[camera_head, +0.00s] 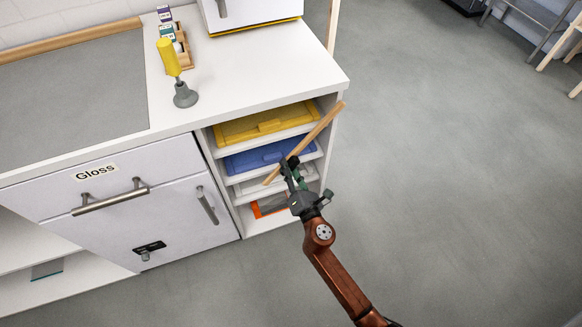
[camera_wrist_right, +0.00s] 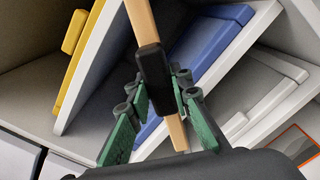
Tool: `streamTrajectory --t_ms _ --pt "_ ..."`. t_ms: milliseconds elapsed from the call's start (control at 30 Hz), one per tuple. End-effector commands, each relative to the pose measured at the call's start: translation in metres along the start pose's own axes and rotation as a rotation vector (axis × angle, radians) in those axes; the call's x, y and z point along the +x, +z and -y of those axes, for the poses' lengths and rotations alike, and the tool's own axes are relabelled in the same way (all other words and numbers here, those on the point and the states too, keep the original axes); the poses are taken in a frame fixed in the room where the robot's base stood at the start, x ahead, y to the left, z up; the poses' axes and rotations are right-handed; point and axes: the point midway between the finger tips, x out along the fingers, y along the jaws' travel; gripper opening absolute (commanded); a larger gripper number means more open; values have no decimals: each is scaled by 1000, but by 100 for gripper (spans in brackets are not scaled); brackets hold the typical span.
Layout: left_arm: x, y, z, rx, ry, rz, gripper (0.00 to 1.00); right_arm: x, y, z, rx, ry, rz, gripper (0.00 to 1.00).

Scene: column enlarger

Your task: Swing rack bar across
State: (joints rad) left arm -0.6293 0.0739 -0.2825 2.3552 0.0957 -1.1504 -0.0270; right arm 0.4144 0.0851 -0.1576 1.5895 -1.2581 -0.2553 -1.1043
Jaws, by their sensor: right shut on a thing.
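The rack bar is a wooden bar (camera_head: 322,124) that slants across the front of the open tray shelves, upper end at the right side post, lower end to the left. In the right wrist view the bar (camera_wrist_right: 142,22) has a black sleeve (camera_wrist_right: 154,76). My right gripper (camera_head: 291,168) is shut on the bar, around its middle to lower part. Its green fingers (camera_wrist_right: 163,88) lie on either side of the sleeve in the wrist view. My left gripper is not in view.
Behind the bar sit a yellow tray (camera_head: 262,126), a blue tray (camera_head: 252,159) and a pale tray (camera_head: 253,186). A "Gloss" drawer (camera_head: 130,180) with handles is to the left. A yellow-handled tool (camera_head: 168,58) stands on the counter. Open floor (camera_head: 440,170) lies to the right.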

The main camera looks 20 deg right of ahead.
Motion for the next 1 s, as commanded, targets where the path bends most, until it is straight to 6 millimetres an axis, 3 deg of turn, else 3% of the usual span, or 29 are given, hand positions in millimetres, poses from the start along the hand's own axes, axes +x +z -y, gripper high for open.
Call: streamTrajectory --t_ms 300,633,767,1000 --pt "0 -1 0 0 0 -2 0 0 0 -4 4 8 -1 38" --pt "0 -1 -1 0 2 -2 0 -5 0 -2 1 4 -1 38" --pt "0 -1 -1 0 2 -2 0 -23 -1 -1 1 4 -2 38" --pt "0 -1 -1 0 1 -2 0 -73 -1 -1 3 4 -3 38"
